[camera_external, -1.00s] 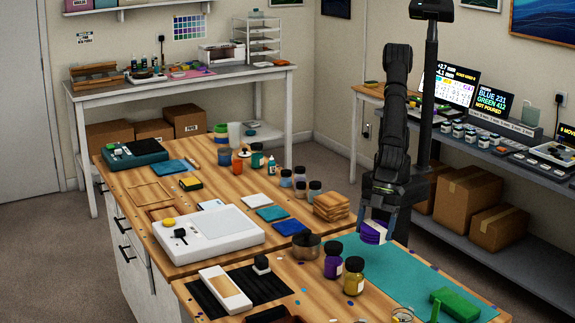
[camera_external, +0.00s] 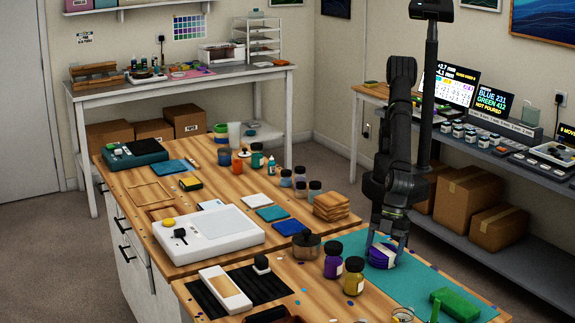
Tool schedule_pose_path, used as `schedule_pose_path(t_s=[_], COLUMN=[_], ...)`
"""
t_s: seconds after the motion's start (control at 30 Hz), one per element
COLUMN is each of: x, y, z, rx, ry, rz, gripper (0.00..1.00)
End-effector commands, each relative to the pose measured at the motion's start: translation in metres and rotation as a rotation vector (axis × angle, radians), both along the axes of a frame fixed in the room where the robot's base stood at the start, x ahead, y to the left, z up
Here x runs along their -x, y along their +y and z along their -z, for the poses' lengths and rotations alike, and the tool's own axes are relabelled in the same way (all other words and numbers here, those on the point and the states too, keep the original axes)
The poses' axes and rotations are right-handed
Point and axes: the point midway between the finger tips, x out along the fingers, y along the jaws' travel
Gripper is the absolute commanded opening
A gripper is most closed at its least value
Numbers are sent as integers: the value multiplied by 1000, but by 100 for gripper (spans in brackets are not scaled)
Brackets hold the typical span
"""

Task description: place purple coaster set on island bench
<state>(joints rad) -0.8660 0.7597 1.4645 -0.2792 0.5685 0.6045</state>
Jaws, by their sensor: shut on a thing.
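The purple coaster set (camera_external: 381,257), a small stack with a pale band, is at the teal mat (camera_external: 412,284) on the right part of the island bench (camera_external: 238,264). My gripper (camera_external: 385,246) points down over it and is shut on it. The stack is at or very near the mat surface; I cannot tell whether it touches. The fingers partly hide the stack's upper side.
A purple jar (camera_external: 333,260) and a yellow jar (camera_external: 354,276) stand just left of the stack. A green block (camera_external: 456,304) lies at the mat's near end. Wooden coasters (camera_external: 331,206) are stacked behind. The mat between stack and green block is mostly clear.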

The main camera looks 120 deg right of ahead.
Motion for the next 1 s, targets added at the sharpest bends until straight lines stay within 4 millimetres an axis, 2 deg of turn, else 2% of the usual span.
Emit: schedule_pose_path(t_s=[0.03,0.13,0.4,0.53,0.67,1.0], x=[0,0,0,1,6,29], y=[0,0,0,-1,-3,-14], z=[1,1,1,-6,-22,-83], rx=[0,0,0,0,-3,-3], ry=[0,0,0,0,-2,-2], rz=[0,0,0,0,0,-2], gripper=[79,99,99,99,99,99])
